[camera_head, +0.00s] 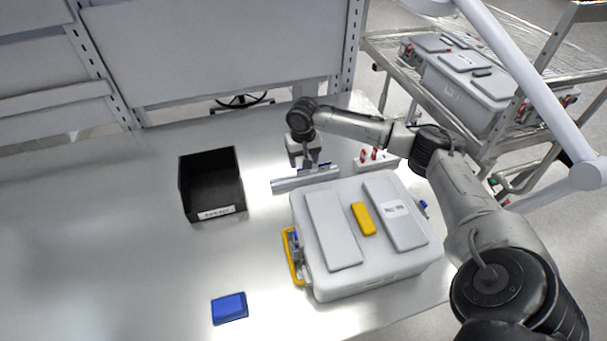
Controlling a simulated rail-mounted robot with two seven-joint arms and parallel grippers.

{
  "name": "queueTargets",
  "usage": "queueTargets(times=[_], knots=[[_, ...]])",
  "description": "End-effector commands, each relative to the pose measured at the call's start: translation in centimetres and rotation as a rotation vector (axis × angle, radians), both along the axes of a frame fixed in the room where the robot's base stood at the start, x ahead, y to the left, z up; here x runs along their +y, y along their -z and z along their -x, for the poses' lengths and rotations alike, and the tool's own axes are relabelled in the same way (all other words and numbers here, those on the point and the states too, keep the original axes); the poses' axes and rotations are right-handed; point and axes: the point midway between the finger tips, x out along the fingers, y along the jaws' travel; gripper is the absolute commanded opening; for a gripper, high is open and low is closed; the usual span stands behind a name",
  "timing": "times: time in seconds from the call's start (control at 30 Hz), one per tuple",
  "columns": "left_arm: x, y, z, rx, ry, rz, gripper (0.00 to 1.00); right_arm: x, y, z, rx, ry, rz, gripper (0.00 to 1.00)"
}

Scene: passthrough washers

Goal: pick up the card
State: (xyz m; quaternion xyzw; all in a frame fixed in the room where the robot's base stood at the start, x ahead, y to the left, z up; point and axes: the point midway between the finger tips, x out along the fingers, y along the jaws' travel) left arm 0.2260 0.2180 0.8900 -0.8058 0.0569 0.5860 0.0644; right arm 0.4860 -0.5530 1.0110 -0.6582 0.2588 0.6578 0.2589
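A small blue flat block (229,308) lies on the table near the front; I cannot tell whether it is the card. A low grey metal bar or holder (290,184) lies behind the white case, with a thin blue piece showing at its top edge. My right gripper (307,166) points down right over this holder, its fingertips at or very near the blue piece. The fingers are too small to tell whether they are open or shut on it. My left gripper is not in view.
A white case (330,285) with a yellow handle and a yellow block (363,219) on its lid stands at right. A black open bin (212,208) stands left of the holder. A red-switched white strip (376,160) lies behind the case. The left table is clear.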

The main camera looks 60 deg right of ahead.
Motion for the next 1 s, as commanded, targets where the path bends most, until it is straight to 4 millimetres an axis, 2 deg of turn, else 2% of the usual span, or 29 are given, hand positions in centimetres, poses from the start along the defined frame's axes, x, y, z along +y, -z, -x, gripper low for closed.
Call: queueTargets(times=[0.4,0.63,1.0], knots=[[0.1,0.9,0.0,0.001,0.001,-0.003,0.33,0.2,4.8,0.2,0.002,0.0,-0.001,0.61],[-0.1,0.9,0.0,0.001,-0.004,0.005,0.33,0.2,4.9,0.2,0.0,0.0,0.0,0.61],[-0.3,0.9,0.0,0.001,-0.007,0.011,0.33,0.2,4.9,0.2,0.001,0.0,0.001,0.26]])
